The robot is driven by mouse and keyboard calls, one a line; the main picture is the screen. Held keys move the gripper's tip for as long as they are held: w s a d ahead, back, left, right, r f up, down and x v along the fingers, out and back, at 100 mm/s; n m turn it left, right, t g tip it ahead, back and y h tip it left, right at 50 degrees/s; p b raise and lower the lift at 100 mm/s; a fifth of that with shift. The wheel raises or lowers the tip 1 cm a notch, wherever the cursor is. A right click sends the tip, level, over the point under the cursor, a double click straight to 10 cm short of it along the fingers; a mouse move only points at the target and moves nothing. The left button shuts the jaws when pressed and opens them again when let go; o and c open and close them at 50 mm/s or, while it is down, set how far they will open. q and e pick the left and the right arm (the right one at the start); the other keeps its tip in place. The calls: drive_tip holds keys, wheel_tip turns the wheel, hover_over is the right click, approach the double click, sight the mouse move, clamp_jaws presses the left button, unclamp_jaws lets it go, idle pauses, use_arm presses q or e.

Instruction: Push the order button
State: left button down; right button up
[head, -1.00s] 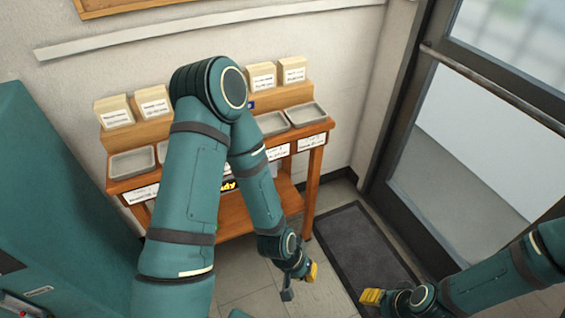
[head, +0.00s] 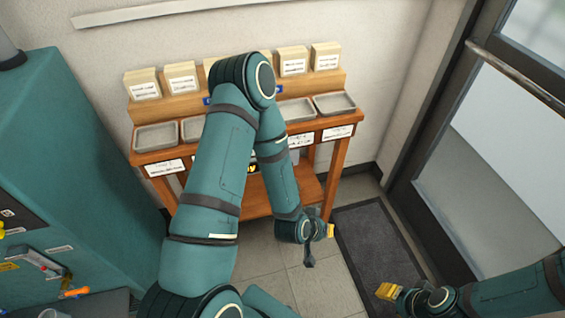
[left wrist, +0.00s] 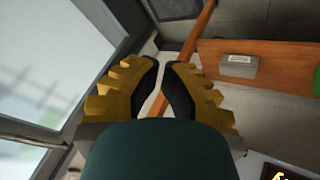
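No order button can be made out in either view; part of the bench is hidden behind my left arm. The wooden bench (head: 340,152) stands against the wall, with label cards along its front edge. My left gripper (head: 318,243) hangs low in front of the bench's right end, apart from it. In the left wrist view its yellow fingers (left wrist: 164,68) come together at the tips with only a sliver between them and nothing held. My right gripper (head: 387,291) is at the lower right over the floor mat; its finger gap is too small to tell.
The bench carries grey trays (head: 335,103) and several cream boxes (head: 326,56). A teal cabinet (head: 85,150) with a control panel (head: 40,262) stands at the left. A dark mat (head: 376,245) lies before the glass door (head: 480,150). Tiled floor in front of the bench is clear.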

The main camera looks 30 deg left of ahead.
use_arm(q)
drive_tip(key=w+a+r+n+t+y, duration=0.1)
drive_tip(key=w+a+n+t+y, duration=0.1)
drive_tip(key=a, duration=0.4)
drive_tip(key=w+a+r+n+t+y, duration=0.2)
drive_tip(key=w+a+t+y, duration=0.2)
drive_tip(key=a+t, duration=0.1)
drive_tip(key=shift+a+b, duration=0.4)
drive_tip(key=shift+a, duration=0.05)
drive_tip(key=shift+a, duration=0.1)
drive_tip(key=w+a, duration=0.5)
drive_tip(key=a, duration=0.1)
drive_tip(key=shift+w+a, duration=0.25)
drive_tip(key=shift+w, duration=0.05)
idle(0.9)
drive_tip(key=shift+w+a, duration=0.3)
drive_tip(key=shift+w+a, duration=0.3)
drive_tip(key=shift+a, duration=0.1)
idle(0.8)
drive_tip(key=shift+s+d, duration=0.1)
drive_tip(key=shift+d, duration=0.05)
drive_tip(key=shift+s+d, duration=0.5)
drive_tip(key=shift+d, duration=0.05)
